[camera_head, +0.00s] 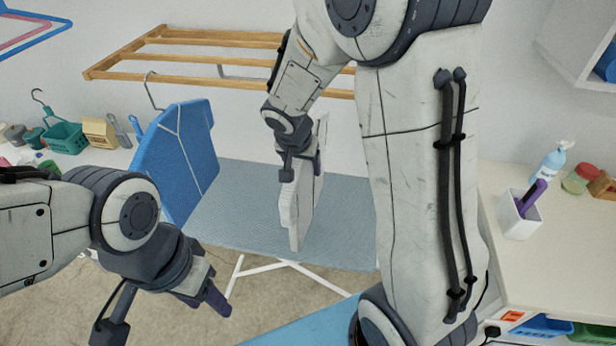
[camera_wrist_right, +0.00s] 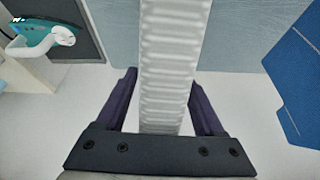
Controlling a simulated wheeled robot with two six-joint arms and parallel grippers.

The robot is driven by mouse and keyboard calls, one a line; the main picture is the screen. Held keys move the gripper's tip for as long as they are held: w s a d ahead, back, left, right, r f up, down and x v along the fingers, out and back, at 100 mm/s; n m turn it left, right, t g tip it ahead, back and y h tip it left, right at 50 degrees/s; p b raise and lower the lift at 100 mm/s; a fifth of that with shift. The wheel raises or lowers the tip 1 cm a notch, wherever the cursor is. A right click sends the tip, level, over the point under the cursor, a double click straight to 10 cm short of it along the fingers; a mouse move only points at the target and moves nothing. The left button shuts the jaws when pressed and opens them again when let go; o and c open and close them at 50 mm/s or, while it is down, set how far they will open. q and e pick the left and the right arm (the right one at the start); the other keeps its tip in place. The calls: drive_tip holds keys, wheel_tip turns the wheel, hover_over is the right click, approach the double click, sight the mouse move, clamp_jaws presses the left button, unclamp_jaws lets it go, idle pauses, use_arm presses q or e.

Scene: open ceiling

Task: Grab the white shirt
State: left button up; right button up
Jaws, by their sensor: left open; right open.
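The white shirt (camera_head: 297,212) hangs upright, seen nearly edge-on below the wooden rack, in the middle of the head view. My right gripper (camera_head: 288,160) is at its upper part; its fingers are mostly hidden there. In the right wrist view, the white shirt (camera_wrist_right: 168,60) appears as a pale ribbed strip running between the two dark purple fingers of my right gripper (camera_wrist_right: 163,80). The fingers are open, one on each side, with gaps visible near the lower part of the strip. My left gripper (camera_head: 213,297) is open and empty at the lower left, away from the shirt.
A blue shirt (camera_head: 180,155) hangs to the left of the white one. A wooden rack (camera_head: 190,41) is on the wall. A grey-blue ironing board (camera_head: 245,190) stands below. Counters with baskets and bottles flank both sides; a white cup (camera_head: 519,217) stands at right.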

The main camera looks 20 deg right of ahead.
clamp_jaws()
drive_tip(key=shift+r, duration=0.1)
idle(1.3)
